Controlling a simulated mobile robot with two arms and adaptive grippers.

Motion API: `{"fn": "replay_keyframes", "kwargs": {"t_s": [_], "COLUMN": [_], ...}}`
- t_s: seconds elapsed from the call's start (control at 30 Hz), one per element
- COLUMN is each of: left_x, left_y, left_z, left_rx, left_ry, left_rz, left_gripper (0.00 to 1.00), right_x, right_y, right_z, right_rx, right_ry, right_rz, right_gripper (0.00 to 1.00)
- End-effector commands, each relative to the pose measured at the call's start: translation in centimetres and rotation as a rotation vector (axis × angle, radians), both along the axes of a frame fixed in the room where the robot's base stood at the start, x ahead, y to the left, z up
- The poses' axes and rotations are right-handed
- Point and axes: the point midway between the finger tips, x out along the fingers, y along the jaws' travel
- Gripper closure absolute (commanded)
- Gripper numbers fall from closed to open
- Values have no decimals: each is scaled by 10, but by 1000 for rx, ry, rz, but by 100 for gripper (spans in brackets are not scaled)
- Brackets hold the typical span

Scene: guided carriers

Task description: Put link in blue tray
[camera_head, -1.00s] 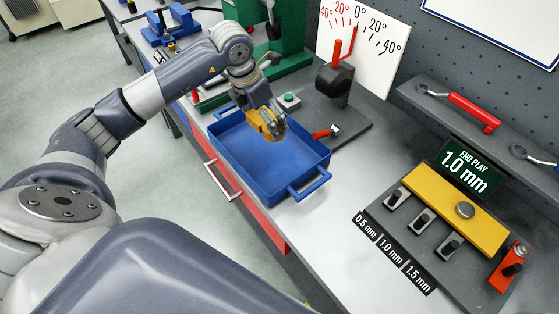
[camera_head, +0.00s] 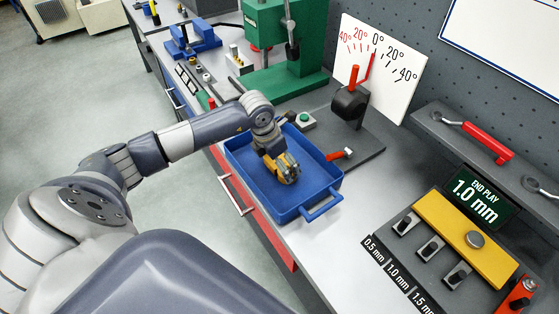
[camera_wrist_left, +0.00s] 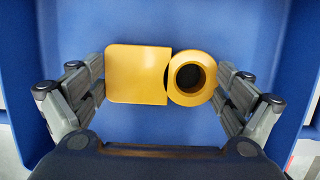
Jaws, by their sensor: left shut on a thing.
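The blue tray (camera_head: 320,200) stands on the bench in the head view, and its floor (camera_wrist_left: 200,35) fills most of the left wrist view. My left gripper (camera_head: 286,172) is down inside the tray walls. It is shut on the yellow link (camera_wrist_left: 137,75), with one finger at each end of it. In the wrist view the link shows a flat block joined to a round eye (camera_wrist_left: 191,78) with a dark hole. I cannot tell whether the link touches the tray floor. My right gripper is not in view.
A dial stand (camera_head: 350,103) with a red lever is behind the tray. A green press (camera_head: 285,80) stands at the back. A yellow-topped gauge fixture (camera_head: 460,226) and labels are at right. Bare bench lies between tray and labels.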

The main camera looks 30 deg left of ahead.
Motion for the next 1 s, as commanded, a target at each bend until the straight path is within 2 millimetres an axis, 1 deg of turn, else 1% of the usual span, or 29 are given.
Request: {"fn": "replay_keyframes", "kwargs": {"t_s": [0.07, 0.2, 0.23, 0.6, 0.73, 0.77, 0.87, 1.0], "left_x": [1, 1, 0, 0, 0, 0, -4, -11], "left_y": [0, 0, 0, 0, 0, 1, 3, 6], "left_z": [2, -3, -3, -3, 2, 4, 18, 48], "left_rx": [-1, 0, 0, 0, -1, 1, 1, 2], "left_ry": [-5, -4, 0, 1, 1, -1, -3, -5], "left_rz": [0, 0, 0, 1, 1, 0, 1, 0], "left_gripper": [58, 58, 0, 0, 0, 0, 0, 0], "right_x": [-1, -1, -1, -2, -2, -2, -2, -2], "right_y": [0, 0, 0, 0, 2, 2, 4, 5], "right_z": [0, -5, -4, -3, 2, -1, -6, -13], "right_rx": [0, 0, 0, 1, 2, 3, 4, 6], "right_ry": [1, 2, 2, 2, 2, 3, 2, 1], "right_rz": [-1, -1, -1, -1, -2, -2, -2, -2], "right_gripper": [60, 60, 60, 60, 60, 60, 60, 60]}}
